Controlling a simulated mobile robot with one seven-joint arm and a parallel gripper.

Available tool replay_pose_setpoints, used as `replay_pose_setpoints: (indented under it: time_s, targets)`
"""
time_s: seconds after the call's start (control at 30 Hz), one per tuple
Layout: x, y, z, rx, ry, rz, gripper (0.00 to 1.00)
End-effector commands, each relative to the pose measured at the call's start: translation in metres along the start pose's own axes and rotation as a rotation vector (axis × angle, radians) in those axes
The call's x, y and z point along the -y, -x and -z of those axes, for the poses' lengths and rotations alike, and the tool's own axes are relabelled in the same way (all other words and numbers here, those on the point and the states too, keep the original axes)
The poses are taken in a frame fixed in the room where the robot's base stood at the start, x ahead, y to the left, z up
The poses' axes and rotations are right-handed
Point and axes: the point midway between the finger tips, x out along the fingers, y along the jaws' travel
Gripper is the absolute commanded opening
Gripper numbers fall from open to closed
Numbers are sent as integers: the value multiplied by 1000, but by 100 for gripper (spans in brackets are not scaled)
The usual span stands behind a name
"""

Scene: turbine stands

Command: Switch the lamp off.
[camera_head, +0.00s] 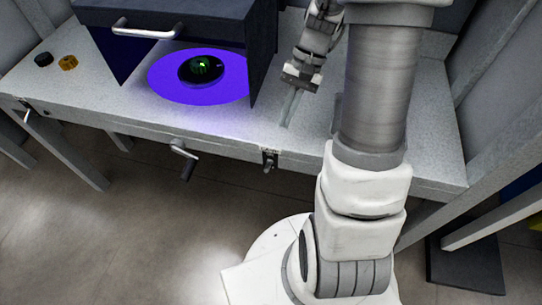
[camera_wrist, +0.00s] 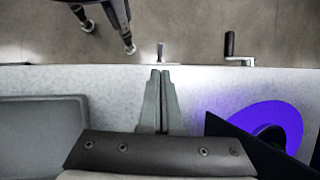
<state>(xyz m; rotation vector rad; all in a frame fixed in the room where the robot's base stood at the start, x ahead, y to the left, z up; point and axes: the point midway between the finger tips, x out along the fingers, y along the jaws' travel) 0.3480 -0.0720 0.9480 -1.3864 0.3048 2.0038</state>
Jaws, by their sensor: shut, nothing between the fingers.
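The lamp itself is hidden under a dark hood (camera_head: 180,35). It is lit: a violet disc of light (camera_head: 165,85) lies on the bench, also bright in the wrist view (camera_wrist: 275,117). A small switch-like lever (camera_head: 268,160) sits on the bench's front edge, below a small label. It shows in the wrist view just past my fingertips (camera_wrist: 161,55). My gripper (camera_head: 286,122) is shut and empty, pointing down and forward over the bench top to the right of the hood. Its fingertips are near the front edge, apart from the lever in the head view.
A crank handle (camera_head: 182,160) sticks out from the bench front, left of the lever. A dark round part with a green glow (camera_head: 200,70) stands in the violet light. A black knob (camera_head: 43,59) and an orange knob (camera_head: 68,63) lie far left. The bench's (camera_head: 140,115) front strip is clear.

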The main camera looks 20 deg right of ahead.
Motion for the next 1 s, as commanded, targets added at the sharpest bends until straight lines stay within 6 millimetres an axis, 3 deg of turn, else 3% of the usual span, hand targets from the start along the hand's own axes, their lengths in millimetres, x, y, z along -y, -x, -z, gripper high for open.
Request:
replay_pose_setpoints:
  time_s: [0.5,0.7,1.0]
  targets:
    - [0,-105,0,3,1,-1,0]
    - [0,-123,0,0,0,-2,0]
    - [0,-126,0,-1,0,-1,0]
